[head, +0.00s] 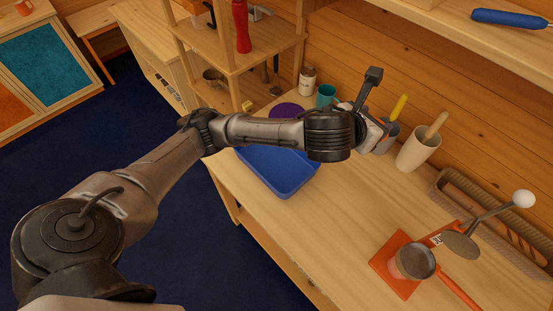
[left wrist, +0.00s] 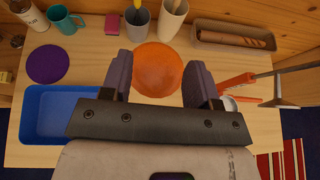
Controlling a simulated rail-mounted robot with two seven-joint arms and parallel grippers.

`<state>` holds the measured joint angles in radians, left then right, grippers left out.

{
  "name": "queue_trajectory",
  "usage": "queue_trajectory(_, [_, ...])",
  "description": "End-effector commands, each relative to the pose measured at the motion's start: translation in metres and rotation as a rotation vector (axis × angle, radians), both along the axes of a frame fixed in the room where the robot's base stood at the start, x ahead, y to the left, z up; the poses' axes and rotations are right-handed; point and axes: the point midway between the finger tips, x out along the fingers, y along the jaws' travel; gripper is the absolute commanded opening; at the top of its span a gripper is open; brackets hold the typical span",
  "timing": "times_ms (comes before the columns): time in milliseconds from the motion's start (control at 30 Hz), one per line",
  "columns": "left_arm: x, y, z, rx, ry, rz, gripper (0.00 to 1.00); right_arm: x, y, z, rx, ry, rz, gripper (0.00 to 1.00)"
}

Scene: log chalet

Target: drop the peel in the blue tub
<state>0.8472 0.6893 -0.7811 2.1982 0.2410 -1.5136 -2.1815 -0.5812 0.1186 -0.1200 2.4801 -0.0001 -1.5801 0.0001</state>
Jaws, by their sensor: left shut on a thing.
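My left gripper (left wrist: 158,76) points down over the table, its two fingers apart with a round orange thing between them. I take this to be the peel (left wrist: 158,66); it fills the gap and both fingers are shut on it. The blue tub (head: 283,190) sits on the table, to the left of the hand. It also shows at the lower left in the left wrist view (left wrist: 62,133). The part of the tub I see is empty. My right gripper is not in view.
A grey cup (left wrist: 138,22) and a beige cup (head: 418,150) with tools stand behind the hand. A teal mug (head: 326,95) and a purple disc (left wrist: 47,64) are behind the tub. An orange mat (head: 388,262) with a pot lies right. Table between is clear.

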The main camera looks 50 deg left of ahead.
Motion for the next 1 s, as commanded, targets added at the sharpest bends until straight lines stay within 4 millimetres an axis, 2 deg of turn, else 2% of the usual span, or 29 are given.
queue_trajectory(167, [0.01, 0.001, -0.005, 0.0, 0.001, -0.01, 0.07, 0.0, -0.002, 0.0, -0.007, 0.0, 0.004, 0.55])
queue_trajectory(533, [0.01, 0.001, -0.006, 0.0, 0.0, -0.013, 0.07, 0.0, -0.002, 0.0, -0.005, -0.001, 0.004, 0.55])
queue_trajectory(667, [0.008, 0.001, -0.018, 0.001, 0.002, -0.014, 0.07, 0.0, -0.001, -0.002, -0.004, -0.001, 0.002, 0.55])
queue_trajectory(767, [0.003, 0.001, -0.042, 0.001, 0.006, -0.013, 0.07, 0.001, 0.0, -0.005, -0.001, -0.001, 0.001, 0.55])
queue_trajectory(1000, [-0.026, 0.018, -0.137, 0.003, 0.012, 0.016, 0.07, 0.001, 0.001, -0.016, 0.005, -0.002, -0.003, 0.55])
